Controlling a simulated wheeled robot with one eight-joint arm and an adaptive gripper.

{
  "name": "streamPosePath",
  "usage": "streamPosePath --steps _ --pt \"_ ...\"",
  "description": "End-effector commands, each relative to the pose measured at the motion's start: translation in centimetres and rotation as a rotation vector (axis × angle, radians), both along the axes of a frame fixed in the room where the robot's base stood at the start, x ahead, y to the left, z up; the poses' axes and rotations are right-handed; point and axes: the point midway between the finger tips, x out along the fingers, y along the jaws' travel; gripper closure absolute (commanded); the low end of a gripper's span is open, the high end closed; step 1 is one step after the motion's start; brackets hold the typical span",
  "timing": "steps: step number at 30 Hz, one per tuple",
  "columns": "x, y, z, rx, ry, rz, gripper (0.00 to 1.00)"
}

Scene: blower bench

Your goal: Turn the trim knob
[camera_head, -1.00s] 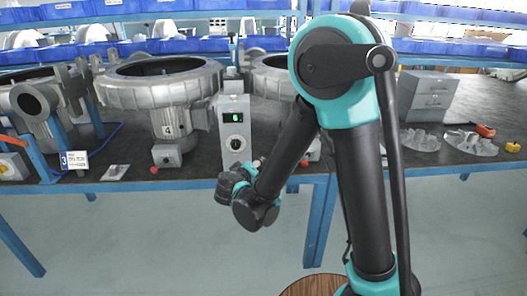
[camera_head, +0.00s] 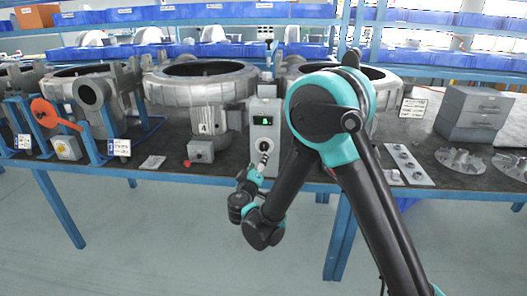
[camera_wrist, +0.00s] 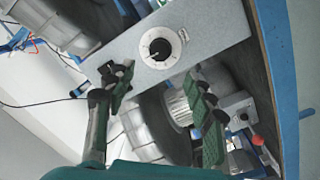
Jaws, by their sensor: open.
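The trim knob (camera_head: 264,146) is a round black knob on a white dial, on the front of a grey upright control box (camera_head: 264,108) with a small green-lit display (camera_head: 263,120). In the wrist view the knob (camera_wrist: 159,48) shows whole, with a light pointer line and a marked dial around it. My gripper (camera_head: 261,166) is just in front of the box, slightly below the knob in the head view. In the wrist view its two green-padded fingers (camera_wrist: 157,88) are spread apart with nothing between them. The knob appears beyond the fingertips, not touched.
A large grey blower (camera_head: 200,88) stands left of the box, with a small switch box (camera_head: 201,151) below. A red-handled lever (camera_head: 44,112) is at far left. A plate (camera_head: 404,163) with several round parts and a grey drawer cabinet (camera_head: 474,114) are to the right.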

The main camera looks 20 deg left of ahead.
Motion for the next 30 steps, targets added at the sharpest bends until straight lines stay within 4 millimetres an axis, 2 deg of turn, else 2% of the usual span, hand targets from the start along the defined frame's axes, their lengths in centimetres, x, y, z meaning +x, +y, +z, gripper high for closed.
streamPosePath --steps 1,9,15,21,29,30 --pt "1.1 0.1 0.0 0.000 0.001 -0.004 0.46" --pt "6.3 0.9 0.0 0.000 0.001 -0.004 0.46" --pt "8.9 1.3 0.0 0.000 0.001 -0.002 0.46" --pt "9.9 1.5 0.0 0.000 0.001 -0.001 0.46" --pt "9.9 1.5 0.0 0.000 0.001 -0.001 0.46" --pt "9.9 1.5 0.0 0.000 0.001 -0.001 0.51"
